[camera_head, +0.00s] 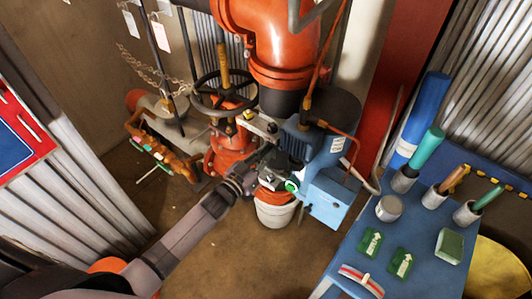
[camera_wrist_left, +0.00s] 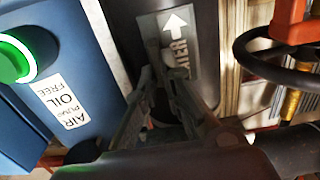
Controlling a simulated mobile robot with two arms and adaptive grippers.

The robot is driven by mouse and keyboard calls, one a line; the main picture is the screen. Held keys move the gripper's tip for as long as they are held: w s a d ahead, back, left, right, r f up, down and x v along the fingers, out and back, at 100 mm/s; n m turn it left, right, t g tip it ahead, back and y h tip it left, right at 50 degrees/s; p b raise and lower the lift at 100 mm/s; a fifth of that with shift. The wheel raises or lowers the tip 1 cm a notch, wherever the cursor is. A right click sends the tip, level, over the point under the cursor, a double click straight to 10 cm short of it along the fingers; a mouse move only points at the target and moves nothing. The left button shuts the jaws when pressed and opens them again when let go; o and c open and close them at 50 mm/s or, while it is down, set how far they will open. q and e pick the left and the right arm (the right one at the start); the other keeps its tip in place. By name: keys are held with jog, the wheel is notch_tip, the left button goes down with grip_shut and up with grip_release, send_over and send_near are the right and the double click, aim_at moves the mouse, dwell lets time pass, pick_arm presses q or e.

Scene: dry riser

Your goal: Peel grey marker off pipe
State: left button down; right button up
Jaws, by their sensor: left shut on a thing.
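The grey marker (camera_wrist_left: 177,42) shows in the left wrist view, a grey plate with a white arrow and partly hidden lettering. It lies in front of or against the dark pipe (camera_wrist_left: 122,22); I cannot tell whether its edge has lifted. My left gripper (camera_wrist_left: 156,74) is shut on the marker at its lower edge, and the fingers cover part of the lettering. In the head view my left gripper (camera_head: 268,158) reaches in between the red valve and the blue pump unit. The marker is not clear there. My right gripper is in neither view.
The blue pump unit (camera_head: 325,155) with a green button (camera_wrist_left: 14,58) stands close beside the gripper. A black handwheel (camera_head: 222,88) is near. A white bucket (camera_head: 275,212) stands below. A blue table (camera_head: 335,258) at right holds green arrow labels (camera_head: 400,262) and cups.

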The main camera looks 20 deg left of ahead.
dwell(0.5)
pick_arm(q)
jog(key=shift+s+f, duration=0.1)
jog(key=shift+s, duration=0.05)
jog(key=p+v, duration=0.3)
jog(key=v, duration=0.6)
jog(key=shift+p, duration=0.3)
dwell(0.3)
dwell(0.4)
